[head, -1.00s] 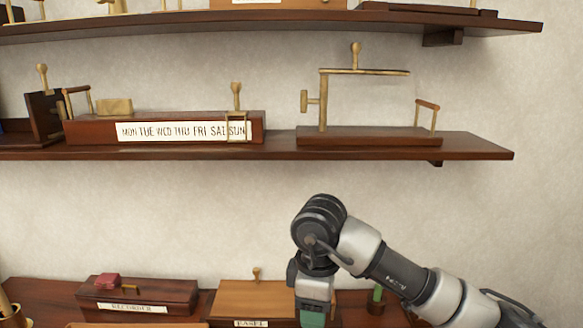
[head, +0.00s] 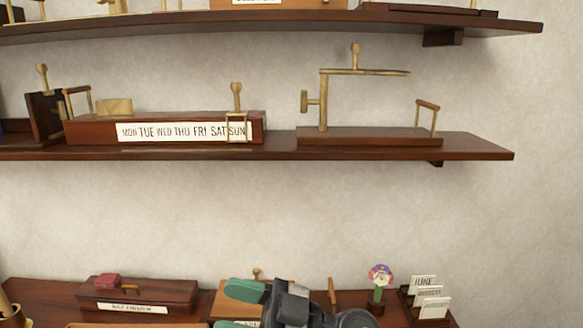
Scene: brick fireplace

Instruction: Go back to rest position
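My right gripper (head: 232,308) is at the bottom centre of the head view, its two green-tipped fingers apart and pointing left. Nothing shows held between them. Its arm is mostly cut off by the bottom edge. The gripper is in front of a light-brown wooden box (head: 226,299) on the lower surface and hides much of it; I cannot tell whether they touch. My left gripper is not in view.
The lower surface (head: 35,291) also holds a dark red box (head: 140,292), a flower (head: 380,275) and a card holder (head: 425,300). Above are a middle shelf (head: 480,145) with a weekday box (head: 90,128) and a top shelf (head: 300,28). The wall between is clear.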

